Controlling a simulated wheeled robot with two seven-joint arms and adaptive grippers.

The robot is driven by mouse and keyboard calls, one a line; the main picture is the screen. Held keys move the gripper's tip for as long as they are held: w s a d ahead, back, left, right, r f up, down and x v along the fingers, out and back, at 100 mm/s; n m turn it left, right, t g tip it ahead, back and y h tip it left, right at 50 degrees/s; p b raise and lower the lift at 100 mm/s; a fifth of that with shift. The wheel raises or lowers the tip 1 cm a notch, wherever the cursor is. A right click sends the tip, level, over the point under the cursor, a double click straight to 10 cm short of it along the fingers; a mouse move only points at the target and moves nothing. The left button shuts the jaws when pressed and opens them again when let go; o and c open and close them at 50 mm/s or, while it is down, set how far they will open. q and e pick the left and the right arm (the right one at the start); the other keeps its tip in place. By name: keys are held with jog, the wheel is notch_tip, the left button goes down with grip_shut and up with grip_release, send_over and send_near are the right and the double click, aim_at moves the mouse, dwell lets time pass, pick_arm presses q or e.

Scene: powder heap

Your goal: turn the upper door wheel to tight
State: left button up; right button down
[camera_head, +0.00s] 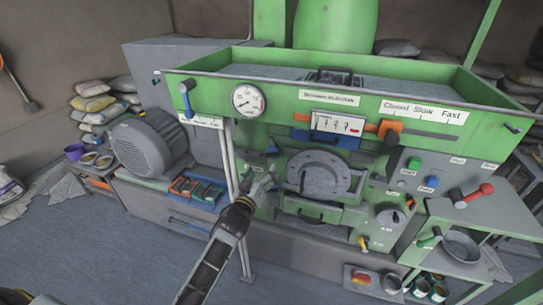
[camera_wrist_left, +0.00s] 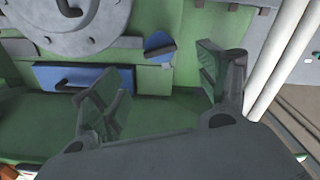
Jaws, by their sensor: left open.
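The round grey door (camera_head: 319,176) is on the front of the green machine (camera_head: 250,105), and part of it shows at the upper left of the left wrist view (camera_wrist_left: 75,20). A small blue wheel (camera_head: 271,151) with a dark bar sits beside the door's upper left edge. In the left wrist view this blue wheel (camera_wrist_left: 155,40) lies beyond and between my fingers, with its bar tilted. My left gripper (camera_head: 262,182) is open and empty in front of the machine, just below the blue wheel. Its two fingers (camera_wrist_left: 150,78) stand wide apart, clear of the wheel. My right gripper is out of view.
White pipes (camera_head: 232,158) stand close to the left of my gripper. A blue panel with a dark handle (camera_wrist_left: 85,78) is near one finger. A grey motor (camera_head: 148,147) stands left; a side shelf with a bowl (camera_head: 462,246) stands right. Open floor lies at the front left.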

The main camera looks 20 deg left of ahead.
aim_at(271, 156)
pick_arm(q)
jog(key=shift+w+d+p, duration=0.1)
jog(key=shift+w+p, duration=0.2)
jog(key=shift+w, duration=2.45)
jog(key=shift+w+d, duration=0.1)
jog(key=shift+w, duration=2.7)
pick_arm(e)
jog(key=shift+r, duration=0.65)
pick_arm(q)
jog(key=c, duration=1)
jog(key=shift+c, duration=0.2)
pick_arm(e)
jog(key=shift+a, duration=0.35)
